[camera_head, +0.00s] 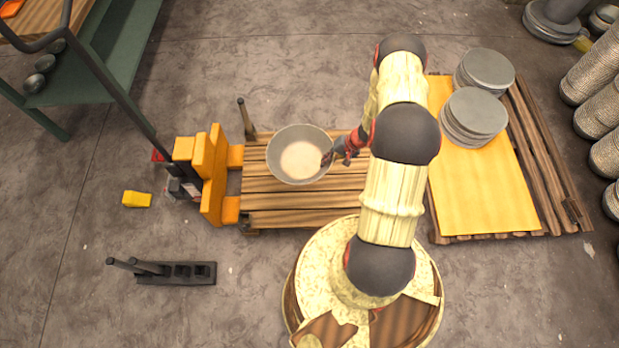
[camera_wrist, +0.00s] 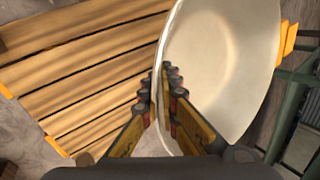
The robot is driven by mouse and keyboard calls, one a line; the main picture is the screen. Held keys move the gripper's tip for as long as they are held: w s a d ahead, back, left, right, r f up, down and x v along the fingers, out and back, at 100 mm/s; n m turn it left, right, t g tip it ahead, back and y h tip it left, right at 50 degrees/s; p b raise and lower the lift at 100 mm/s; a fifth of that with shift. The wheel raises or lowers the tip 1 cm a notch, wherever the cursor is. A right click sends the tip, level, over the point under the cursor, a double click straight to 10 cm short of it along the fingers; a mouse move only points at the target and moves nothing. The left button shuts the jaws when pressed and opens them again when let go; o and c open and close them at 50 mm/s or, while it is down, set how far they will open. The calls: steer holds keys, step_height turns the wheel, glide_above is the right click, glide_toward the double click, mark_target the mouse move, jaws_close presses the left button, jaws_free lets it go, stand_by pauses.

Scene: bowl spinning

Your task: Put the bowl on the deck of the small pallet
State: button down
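The bowl (camera_head: 297,160) is pale grey with a cream inside, and its opening faces up. It is over the left part of the small pallet's wooden deck (camera_head: 300,219) in the head view. My gripper (camera_head: 329,158) is at the bowl's right rim. In the wrist view, the fingers of my gripper (camera_wrist: 163,88) close on either side of the rim of the bowl (camera_wrist: 225,60). The deck boards (camera_wrist: 70,75) lie below and to the left there. I cannot tell whether the bowl's base touches the deck; its underside is hidden.
An orange-yellow pallet truck (camera_head: 208,175) stands at the pallet's left end. A larger pallet with a yellow sheet (camera_head: 465,195) and stacks of grey discs (camera_head: 474,115) is at right. A dark stand (camera_head: 177,272) and a yellow block (camera_head: 136,199) lie on the floor. A green bench (camera_head: 115,45) is upper left.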

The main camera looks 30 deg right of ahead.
steer(key=s+d+f+m+t+h+b, duration=0.2)
steer(key=s+d+f+m, duration=0.2)
steer(key=s+d+f, duration=0.5)
steer(key=s+d+f+m+t+h+b, duration=0.1)
steer(key=s+d+f+m+b, duration=0.35)
steer(key=f, duration=0.75)
steer(key=shift+n, duration=0.25)
steer(key=w+a+f+b, duration=0.1)
steer(key=w+a+f, duration=0.1)
steer(key=w+f, duration=0.1)
steer(key=w+a+f+b, duration=0.1)
steer(key=w+a+f, duration=0.1)
steer(key=w+f, duration=0.1)
steer(key=w+a+f+b, duration=0.2)
steer(key=w+f, duration=0.1)
steer(key=shift+w+f, duration=0.2)
step_height(320, 180, down, 4)
steer(key=shift+w+a+r+b, duration=0.15)
steer(key=shift+r+b, duration=0.05)
steer(key=shift+b, duration=0.75)
steer(key=shift+r, duration=0.1)
steer(key=c, duration=2.1)
jaws_free()
steer(key=shift+c, duration=0.2)
